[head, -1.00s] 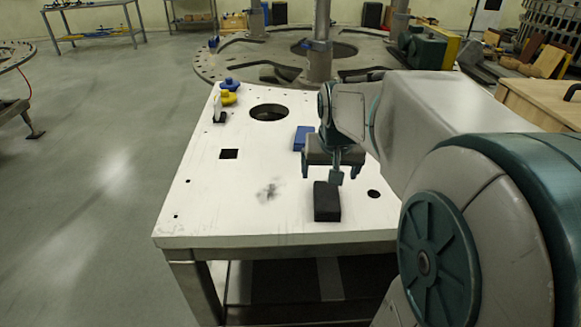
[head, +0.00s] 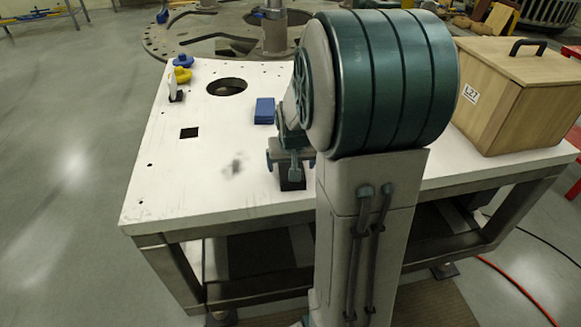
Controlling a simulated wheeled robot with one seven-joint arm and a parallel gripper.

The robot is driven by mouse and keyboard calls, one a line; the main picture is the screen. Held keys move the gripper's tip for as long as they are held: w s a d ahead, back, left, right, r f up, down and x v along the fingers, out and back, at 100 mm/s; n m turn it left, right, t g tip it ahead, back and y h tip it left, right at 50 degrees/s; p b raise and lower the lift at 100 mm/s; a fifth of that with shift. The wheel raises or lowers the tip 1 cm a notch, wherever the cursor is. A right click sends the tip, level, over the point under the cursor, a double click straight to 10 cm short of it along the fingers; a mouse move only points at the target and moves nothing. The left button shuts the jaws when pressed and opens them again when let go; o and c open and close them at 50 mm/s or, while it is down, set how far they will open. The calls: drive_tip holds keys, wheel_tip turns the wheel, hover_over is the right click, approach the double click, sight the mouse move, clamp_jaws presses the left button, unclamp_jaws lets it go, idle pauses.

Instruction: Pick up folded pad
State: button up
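A blue flat stack that looks like a folded pad (head: 264,111) lies on the white plate, left of my arm and behind my gripper. A black block (head: 292,184) lies on the plate near its front edge. My gripper (head: 291,168) points down right over the black block and hides much of it. Its fingers look spread apart. Whether they touch the block is hidden. The blue pad stands clear of the gripper.
The white plate (head: 150,190) has a round hole and a square hole (head: 189,132). Blue and yellow knobs (head: 182,75) stand at its back left. A wooden box (head: 520,100) with a handle is at the right. The plate's left half is mostly clear.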

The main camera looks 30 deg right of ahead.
drive_tip(key=shift+w+d+f, duration=0.1)
drive_tip(key=shift+w+f, duration=0.15)
drive_tip(key=shift+f, duration=0.35)
drive_tip(key=shift+c, duration=0.3)
drive_tip(key=c, duration=1)
drive_tip(key=shift+r, duration=0.1)
drive_tip(key=shift+r, duration=0.55)
wheel_tip(320, 180, up, 3)
drive_tip(key=shift+f+b, duration=0.1)
drive_tip(key=shift+b, duration=0.2)
drive_tip(key=d+r, duration=0.2)
drive_tip(key=d, duration=0.2)
drive_tip(key=d+r, duration=0.2)
drive_tip(key=d, duration=0.1)
drive_tip(key=d+r+b, duration=0.1)
drive_tip(key=d+r, duration=0.2)
drive_tip(key=d, duration=0.1)
drive_tip(key=shift+d, duration=0.3)
